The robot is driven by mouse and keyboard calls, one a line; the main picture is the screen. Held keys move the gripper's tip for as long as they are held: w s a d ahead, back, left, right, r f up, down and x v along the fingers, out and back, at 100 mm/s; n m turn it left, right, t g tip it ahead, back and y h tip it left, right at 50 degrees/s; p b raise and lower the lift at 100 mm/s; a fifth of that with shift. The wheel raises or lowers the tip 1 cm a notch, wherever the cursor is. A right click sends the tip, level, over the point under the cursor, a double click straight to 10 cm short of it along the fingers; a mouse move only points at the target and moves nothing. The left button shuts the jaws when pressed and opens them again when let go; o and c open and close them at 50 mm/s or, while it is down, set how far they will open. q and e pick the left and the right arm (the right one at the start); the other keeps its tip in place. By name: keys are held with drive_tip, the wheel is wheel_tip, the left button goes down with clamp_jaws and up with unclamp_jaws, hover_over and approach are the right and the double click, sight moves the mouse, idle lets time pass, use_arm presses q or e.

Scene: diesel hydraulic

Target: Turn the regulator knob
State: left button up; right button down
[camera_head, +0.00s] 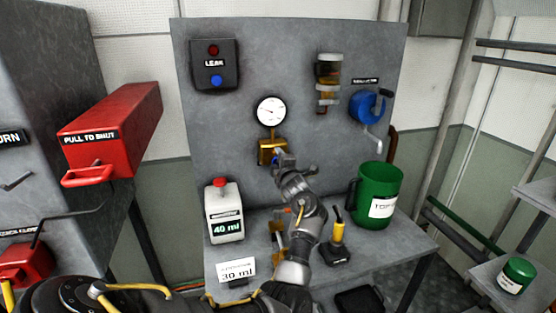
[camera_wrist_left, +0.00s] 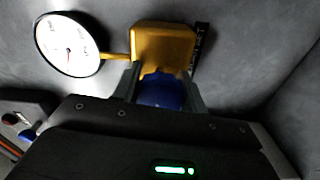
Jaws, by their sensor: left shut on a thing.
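The regulator is a brass block (camera_head: 266,152) on the grey upright panel, below a round white gauge (camera_head: 271,111). Its blue knob (camera_wrist_left: 161,91) shows in the left wrist view, in front of the brass block (camera_wrist_left: 163,45), with the gauge (camera_wrist_left: 67,45) to the left. My left gripper (camera_head: 282,159) reaches up to the regulator in the head view and covers most of the knob there. In the left wrist view my left gripper (camera_wrist_left: 160,84) has one finger on each side of the blue knob and is shut on it. My right gripper is not in view.
On the bench stand a white 40 ml bottle (camera_head: 224,212), a 30 ml card (camera_head: 237,269) and a green mug (camera_head: 377,196). A blue round fitting (camera_head: 367,107) is on the panel at right.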

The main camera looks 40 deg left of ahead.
use_arm(q)
drive_tip(key=shift+f, duration=0.1)
drive_tip(key=o, duration=1)
drive_tip(key=b+v, duration=0.1)
drive_tip(key=v, duration=0.6)
drive_tip(key=shift+s+d+b, duration=0.15)
drive_tip(key=shift+d+b, duration=0.15)
drive_tip(key=shift+b, duration=0.1)
